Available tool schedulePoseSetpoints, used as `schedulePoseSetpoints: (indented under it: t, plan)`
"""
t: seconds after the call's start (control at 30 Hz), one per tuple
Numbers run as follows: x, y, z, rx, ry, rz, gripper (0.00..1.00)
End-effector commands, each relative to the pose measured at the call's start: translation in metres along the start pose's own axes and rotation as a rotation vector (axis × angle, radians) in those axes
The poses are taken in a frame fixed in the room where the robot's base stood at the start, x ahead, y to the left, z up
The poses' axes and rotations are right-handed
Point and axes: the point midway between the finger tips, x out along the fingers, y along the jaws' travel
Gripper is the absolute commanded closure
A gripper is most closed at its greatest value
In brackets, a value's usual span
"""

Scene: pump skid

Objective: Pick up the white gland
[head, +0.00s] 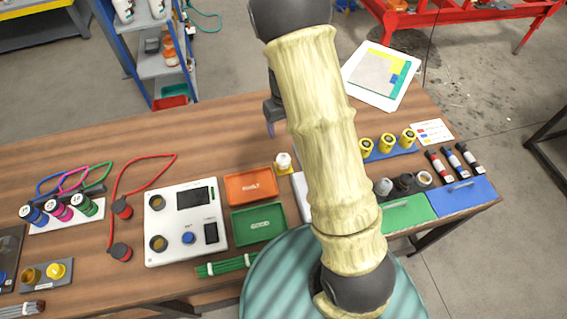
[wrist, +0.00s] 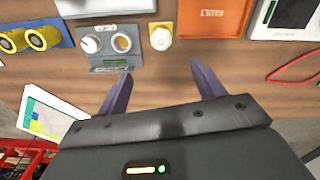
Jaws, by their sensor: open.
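A small white capped piece, which looks like the white gland (head: 283,160), sits on a small yellow plate behind the orange tray's right corner. It also shows in the wrist view (wrist: 160,39), straight ahead of the gap between my fingers. My gripper (wrist: 161,72) is open and empty, with its purple fingers spread and apart from the piece. In the head view one finger of my gripper (head: 270,129) shows above the table, behind the piece; my arm hides the rest.
An orange tray (head: 250,174) and a green tray (head: 236,234) lie close by. Yellow cylinders (wrist: 36,38) stand on a blue base beside the grey holder. A white tablet-like board (head: 382,88) is at the table's back edge. Bare wood lies under my fingers.

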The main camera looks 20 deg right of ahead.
Motion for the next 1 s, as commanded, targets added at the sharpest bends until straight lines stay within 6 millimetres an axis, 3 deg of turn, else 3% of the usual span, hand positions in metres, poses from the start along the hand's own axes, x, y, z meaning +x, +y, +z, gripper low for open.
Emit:
schedulePoseSetpoints:
  t: [0.7,1.0]
  plan:
    - [0.099,0.0,0.001,0.002,-0.005,-0.001,0.32]
    - [0.121,0.0,0.0,0.002,0.0,0.0,0.32]
